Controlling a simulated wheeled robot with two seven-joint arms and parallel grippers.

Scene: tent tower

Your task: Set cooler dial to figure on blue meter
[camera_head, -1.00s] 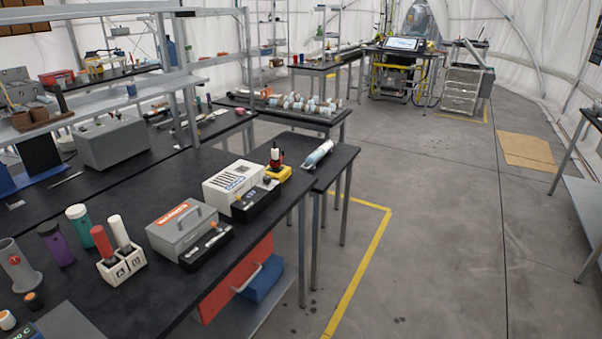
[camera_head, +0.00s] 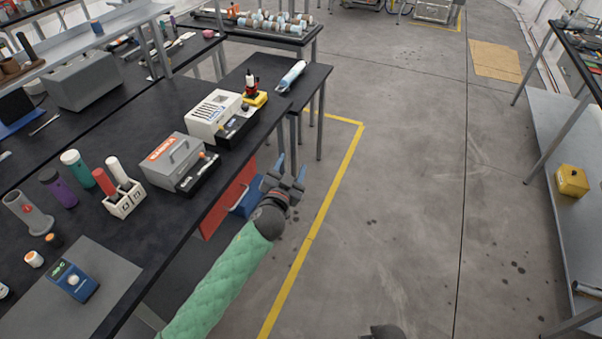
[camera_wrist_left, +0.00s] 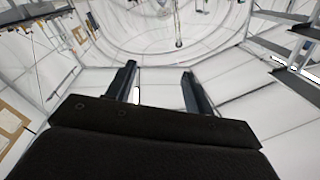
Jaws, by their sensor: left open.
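The blue meter (camera_head: 74,281) lies on a grey mat at the near left of the black bench in the head view. Its small display is lit, but I cannot read the figure. A white vented box (camera_head: 214,115), which looks like the cooler, stands farther along the bench. A black panel (camera_head: 238,124) with a small dark knob (camera_head: 245,107) is at its front; the knob's setting is too small to read. My left gripper (camera_head: 290,168) is open and empty, beyond the bench's right edge and apart from the box. Its fingers (camera_wrist_left: 160,85) are empty in the left wrist view.
A grey case (camera_head: 171,160), a white holder (camera_head: 125,201) with red and white cylinders, and a teal-and-white cylinder (camera_head: 77,170) stand on the bench. A yellow block (camera_head: 255,98) is beyond the white box. Open floor lies to the right.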

